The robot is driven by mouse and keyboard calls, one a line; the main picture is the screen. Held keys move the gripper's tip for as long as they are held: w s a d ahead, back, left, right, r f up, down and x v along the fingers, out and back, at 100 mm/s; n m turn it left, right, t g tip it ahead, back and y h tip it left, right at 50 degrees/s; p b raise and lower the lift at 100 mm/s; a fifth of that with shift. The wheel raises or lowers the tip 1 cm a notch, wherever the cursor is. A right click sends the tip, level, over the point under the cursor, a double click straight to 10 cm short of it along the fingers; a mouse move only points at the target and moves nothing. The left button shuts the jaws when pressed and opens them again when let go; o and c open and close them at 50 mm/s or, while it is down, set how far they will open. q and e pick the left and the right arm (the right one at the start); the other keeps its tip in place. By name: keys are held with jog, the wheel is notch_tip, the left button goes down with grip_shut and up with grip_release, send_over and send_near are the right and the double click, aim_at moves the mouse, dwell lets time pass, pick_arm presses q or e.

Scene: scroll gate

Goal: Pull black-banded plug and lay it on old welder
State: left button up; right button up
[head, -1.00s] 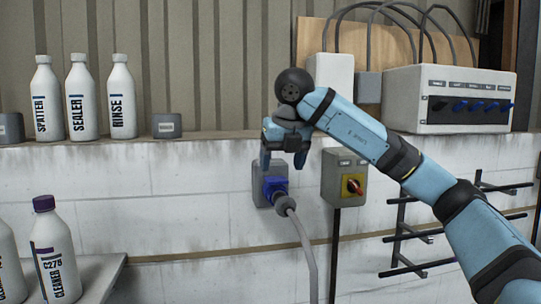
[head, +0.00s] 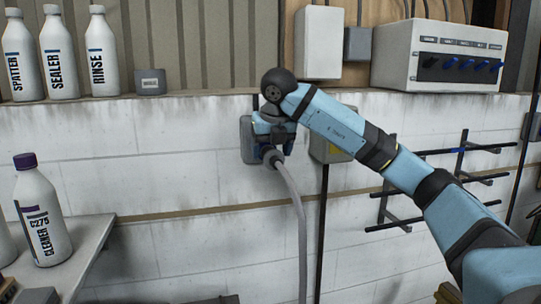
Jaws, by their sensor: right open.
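A grey wall socket (head: 247,140) holds a blue plug with a grey collar (head: 272,160) and a thick grey cable (head: 298,215) hanging down. My right gripper (head: 266,150) is at this socket, its open jaws down around or just in front of the plug; its own links hide much of it, so contact cannot be told. No black band can be made out on this plug. No welder can be clearly identified. My left gripper is out of view.
Bottles labelled spatter, sealer and rinse (head: 98,55) and a small grey block (head: 150,82) stand on the ledge. A cleaner bottle (head: 42,215) stands on a bench at left. A grey switch box (head: 327,149) is partly behind my arm; a black rack (head: 440,180) is at right.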

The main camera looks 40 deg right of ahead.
aim_at(276, 158)
jog(key=shift+x, duration=0.9)
grip_shut()
jog(key=shift+s+a+r, duration=0.1)
jog(key=shift+s, duration=0.15)
jog(key=shift+s+a, duration=0.1)
jog(key=shift+s, duration=0.05)
jog(key=shift+s+a+b, duration=0.3)
jog(key=shift+s+a, duration=0.2)
jog(key=shift+s, duration=0.4)
jog(key=shift+s+a+b, duration=0.25)
jog(key=shift+s+a, duration=0.2)
jog(key=shift+s, duration=0.4)
